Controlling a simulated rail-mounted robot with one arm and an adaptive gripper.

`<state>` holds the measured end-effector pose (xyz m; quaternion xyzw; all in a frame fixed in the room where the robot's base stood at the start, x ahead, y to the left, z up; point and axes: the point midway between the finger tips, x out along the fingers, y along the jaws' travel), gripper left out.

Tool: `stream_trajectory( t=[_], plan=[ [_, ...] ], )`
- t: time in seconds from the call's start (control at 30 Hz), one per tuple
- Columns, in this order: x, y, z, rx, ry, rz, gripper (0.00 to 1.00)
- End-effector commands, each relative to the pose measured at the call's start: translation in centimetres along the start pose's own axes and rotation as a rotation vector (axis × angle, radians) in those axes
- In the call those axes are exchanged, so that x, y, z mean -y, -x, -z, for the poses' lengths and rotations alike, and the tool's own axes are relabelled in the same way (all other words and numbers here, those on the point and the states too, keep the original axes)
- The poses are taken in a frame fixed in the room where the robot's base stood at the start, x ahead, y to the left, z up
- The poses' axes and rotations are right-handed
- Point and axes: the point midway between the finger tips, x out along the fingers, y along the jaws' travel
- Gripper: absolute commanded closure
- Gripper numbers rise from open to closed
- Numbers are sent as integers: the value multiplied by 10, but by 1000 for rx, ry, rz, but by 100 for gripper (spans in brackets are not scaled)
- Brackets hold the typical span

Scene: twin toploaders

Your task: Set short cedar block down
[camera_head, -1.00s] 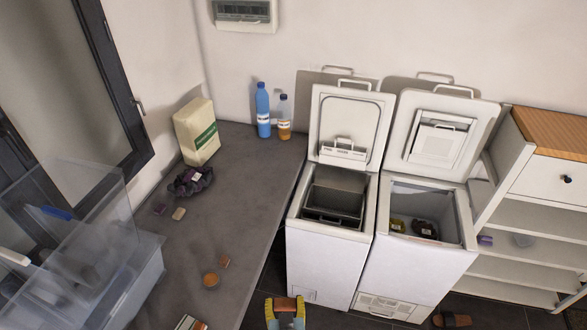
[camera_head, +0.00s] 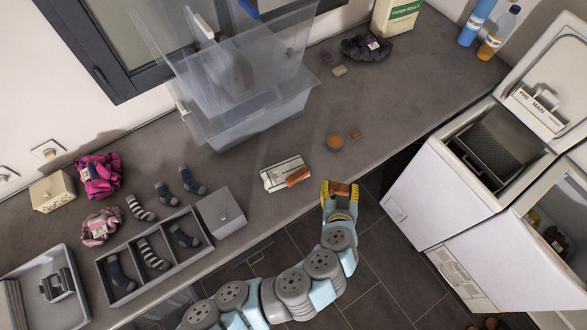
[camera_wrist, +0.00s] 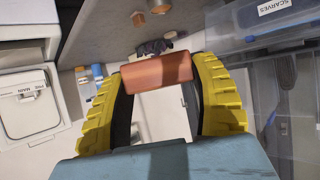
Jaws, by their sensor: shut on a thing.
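My gripper (camera_head: 340,184) has yellow ridged fingers. It is shut on a reddish-brown wooden block (camera_wrist: 158,73), which I take for the short cedar block. In the wrist view the block spans between the two fingertips. In the head view the gripper is just off the front edge of the grey counter (camera_head: 390,105), near a white package (camera_head: 281,173) with an orange-brown piece (camera_head: 297,177) on it. Whether the block touches anything besides the fingers does not show.
On the counter are a small brown block (camera_head: 355,134), an orange round piece (camera_head: 334,141), a beige block (camera_head: 339,71) and a clear bin (camera_head: 245,128). A sock organiser (camera_head: 128,246) stands left. Open toploaders (camera_head: 430,190) stand right, across a floor gap.

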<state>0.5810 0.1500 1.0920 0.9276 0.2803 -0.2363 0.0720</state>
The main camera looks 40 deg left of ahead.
Motion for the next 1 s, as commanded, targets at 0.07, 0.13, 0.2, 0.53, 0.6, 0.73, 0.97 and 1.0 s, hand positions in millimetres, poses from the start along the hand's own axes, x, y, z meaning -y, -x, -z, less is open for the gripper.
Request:
stream_trajectory(
  t=[0.07,0.13,0.2,0.53,0.6,0.73,0.97,1.0],
  plan=[
    [30,-12,-10,-3,59,109,57],
    [56,-17,-13,-4,110,203,57],
    [80,-20,-17,-3,160,293,57],
    [156,-14,-26,-2,321,586,57],
    [162,-13,-26,-1,336,613,58],
    [167,-11,-27,0,345,634,58],
    [166,-11,-26,0,344,633,58],
    [166,-11,-26,0,344,633,58]
  ],
)
